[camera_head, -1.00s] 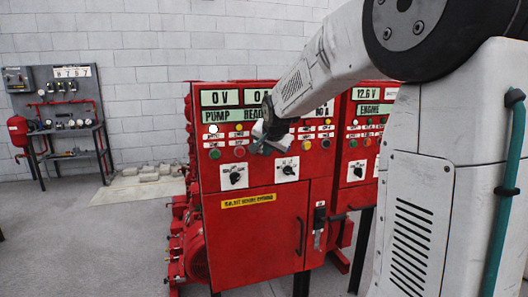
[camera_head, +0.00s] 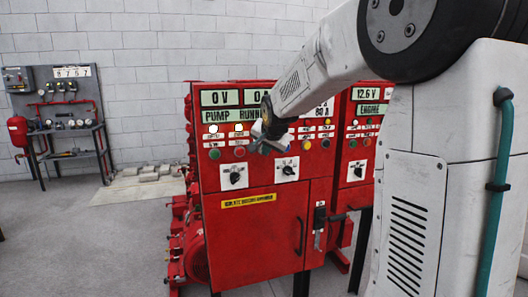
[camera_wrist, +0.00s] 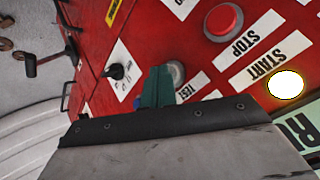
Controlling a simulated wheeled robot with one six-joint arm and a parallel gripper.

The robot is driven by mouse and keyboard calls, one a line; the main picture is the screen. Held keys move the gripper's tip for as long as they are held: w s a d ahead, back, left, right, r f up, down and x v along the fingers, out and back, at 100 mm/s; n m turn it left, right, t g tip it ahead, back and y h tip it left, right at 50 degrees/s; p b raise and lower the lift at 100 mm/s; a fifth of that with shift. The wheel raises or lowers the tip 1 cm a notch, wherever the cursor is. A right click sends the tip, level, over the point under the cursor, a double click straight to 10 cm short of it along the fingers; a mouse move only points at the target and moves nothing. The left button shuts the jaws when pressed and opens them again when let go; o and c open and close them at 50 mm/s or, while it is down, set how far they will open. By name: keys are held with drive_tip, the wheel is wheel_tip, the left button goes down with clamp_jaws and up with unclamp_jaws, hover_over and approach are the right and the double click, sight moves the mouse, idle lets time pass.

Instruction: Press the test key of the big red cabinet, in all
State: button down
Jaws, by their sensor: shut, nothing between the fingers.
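The big red cabinet (camera_head: 250,225) stands in the middle of the head view, its display (camera_head: 228,115) reading "PUMP RUNN", the rest hidden behind my arm. My gripper (camera_head: 262,147) is at its button panel, shut and empty. In the wrist view, the teal fingertips (camera_wrist: 158,82) overlap a grey round key (camera_wrist: 177,73) beside a label reading "TEST" (camera_wrist: 193,87). The fingers hide part of this key; I cannot tell whether they touch it or it is pressed in. The red stop button (camera_wrist: 223,22) is beyond it, and a lit lamp (camera_wrist: 286,83) is near the "START" label.
A second red cabinet (camera_head: 362,150) marked "ENGINE" adjoins on the right. Rotary switches (camera_head: 234,175) sit below the buttons, and a door handle (camera_head: 299,236) is lower. A pipe test bench (camera_head: 65,120) stands far left. The floor at left is open.

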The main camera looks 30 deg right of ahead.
drive_tip(key=shift+s, duration=0.1)
drive_tip(key=shift+s+a, duration=0.2)
drive_tip(key=shift+s, duration=0.45)
drive_tip(key=shift+s+a, duration=0.25)
drive_tip(key=shift+s, duration=0.55)
drive_tip(key=shift+s+a, duration=0.2)
drive_tip(key=shift+s, duration=0.65)
drive_tip(key=shift+s+a, duration=0.25)
drive_tip(key=shift+s, duration=0.55)
drive_tip(key=s+a+f+n+g+y, duration=0.1)
drive_tip(key=s+a+n, duration=0.3)
drive_tip(key=s, duration=0.7)
drive_tip(key=s+a+f+n+g+y, duration=0.1)
drive_tip(key=s+a+f+n+g, duration=0.2)
drive_tip(key=s+a, duration=0.5)
drive_tip(key=s+a+f+n+g+y, duration=0.1)
drive_tip(key=s+a+f+n+g, duration=0.2)
drive_tip(key=s, duration=1.1)
drive_tip(key=a+n, duration=0.1)
drive_tip(key=a, duration=0.2)
drive_tip(key=shift+a+n, duration=0.25)
drive_tip(key=shift+n, duration=0.15)
